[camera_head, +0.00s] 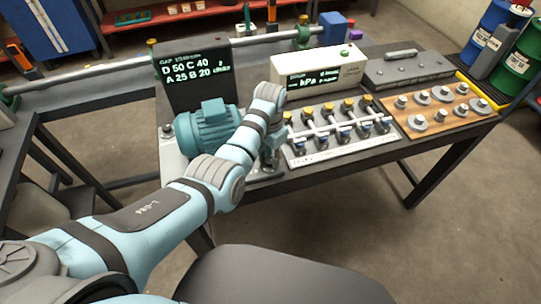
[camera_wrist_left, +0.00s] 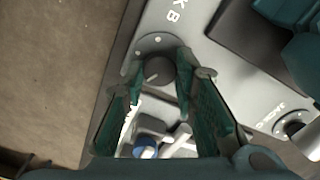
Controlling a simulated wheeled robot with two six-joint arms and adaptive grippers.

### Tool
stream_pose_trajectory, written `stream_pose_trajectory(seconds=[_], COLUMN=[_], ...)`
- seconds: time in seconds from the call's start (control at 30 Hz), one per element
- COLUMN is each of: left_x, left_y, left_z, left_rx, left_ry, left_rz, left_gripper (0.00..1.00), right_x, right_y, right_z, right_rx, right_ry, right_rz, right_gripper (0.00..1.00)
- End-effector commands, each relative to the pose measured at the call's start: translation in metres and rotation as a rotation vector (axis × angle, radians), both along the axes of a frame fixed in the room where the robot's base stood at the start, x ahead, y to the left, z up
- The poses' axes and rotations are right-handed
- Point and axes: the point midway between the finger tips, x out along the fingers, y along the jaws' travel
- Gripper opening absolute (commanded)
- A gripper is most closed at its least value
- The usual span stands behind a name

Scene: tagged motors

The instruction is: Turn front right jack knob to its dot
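In the left wrist view a dark round jack knob (camera_wrist_left: 160,71) with a pale pointer line sits on a grey plate (camera_wrist_left: 200,62). The lettering beside it ends in "K B". Small pale dots (camera_wrist_left: 157,40) lie on the dial around the knob; the pointer line aims away from them, toward the lower left. My left gripper (camera_wrist_left: 160,88) is open, with its teal fingers on either side of the knob; I cannot tell whether they touch it. In the head view the left gripper (camera_head: 270,158) is beside the teal motor (camera_head: 206,127), partly hidden by my arm. My right gripper is not in view.
Another knob (camera_wrist_left: 291,125) sits at the right of the wrist view. The head view shows a gap display (camera_head: 195,75), a kPa box (camera_head: 318,70), a valve rack (camera_head: 335,128) and a wooden tray of discs (camera_head: 415,130). Floor lies open in front of the table.

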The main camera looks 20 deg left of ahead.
Motion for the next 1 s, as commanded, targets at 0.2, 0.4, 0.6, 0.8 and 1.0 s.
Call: stream_pose_trajectory(seconds=[0.2,0.4,0.6,0.8,1.0], left_x=[0.000,0.000,0.000,0.000,0.000], left_y=[0.000,0.000,0.000,0.000,0.001], left_z=[0.000,0.001,0.002,0.003,0.003], left_rx=[-0.001,-0.001,-0.001,-0.001,0.000], left_ry=[0.001,0.001,0.002,0.003,0.002], left_rz=[0.001,0.030,0.120,0.274,0.462], left_gripper=[0.00,0.00,0.00,0.00,0.00], right_x=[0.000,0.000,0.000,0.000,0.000], right_y=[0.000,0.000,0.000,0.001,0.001], right_z=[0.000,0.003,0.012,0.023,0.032], right_rx=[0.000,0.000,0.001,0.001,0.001], right_ry=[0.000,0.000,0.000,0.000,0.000], right_rz=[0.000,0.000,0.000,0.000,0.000], right_gripper=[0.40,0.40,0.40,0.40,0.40])
